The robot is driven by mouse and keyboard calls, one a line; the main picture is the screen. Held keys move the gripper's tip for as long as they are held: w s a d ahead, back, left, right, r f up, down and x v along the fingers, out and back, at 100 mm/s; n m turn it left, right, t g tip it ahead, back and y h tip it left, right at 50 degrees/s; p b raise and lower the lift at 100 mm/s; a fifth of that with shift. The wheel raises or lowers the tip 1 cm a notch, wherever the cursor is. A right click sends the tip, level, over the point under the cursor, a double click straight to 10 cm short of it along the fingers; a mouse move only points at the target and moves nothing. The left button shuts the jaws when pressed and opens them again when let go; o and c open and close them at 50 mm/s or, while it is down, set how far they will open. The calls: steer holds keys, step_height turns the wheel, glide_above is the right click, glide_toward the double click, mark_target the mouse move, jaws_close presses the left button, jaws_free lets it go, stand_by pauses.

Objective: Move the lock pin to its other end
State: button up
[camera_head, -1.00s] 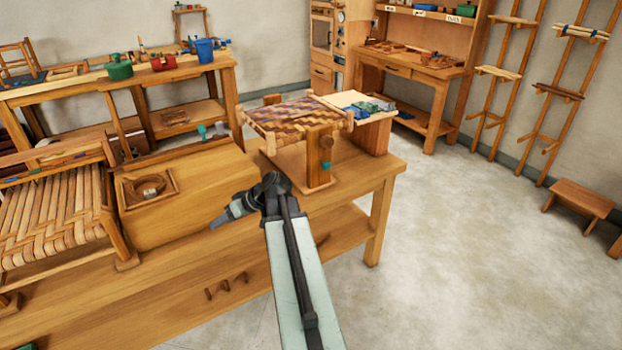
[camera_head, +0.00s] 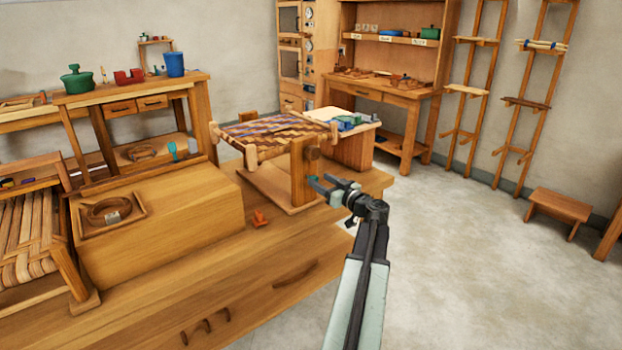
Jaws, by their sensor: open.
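The woven seat (camera_head: 270,131) rests on a wooden stand with a thick front post (camera_head: 299,175). A round wooden knob (camera_head: 313,153) sits high on the post's right side. I take the small teal piece low on this post in the earlier view to be the lock pin. It cannot be made out clearly now, with my gripper in front of that spot. My gripper (camera_head: 320,184) is open at the post's lower right, below the knob. I cannot tell whether its fingers touch the post or surround the pin.
A small orange piece (camera_head: 259,218) lies on the bench left of my gripper. A wooden box (camera_head: 185,215) with a framed coil on top stands further left. A side block with blue and green pieces (camera_head: 352,150) is behind the stand. Open floor (camera_head: 450,260) lies to the right.

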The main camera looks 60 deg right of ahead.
mark_target(315, 178)
steer(key=x, duration=0.4)
steer(key=shift+w, duration=0.35)
steer(key=shift+c, duration=0.3)
jaws_close()
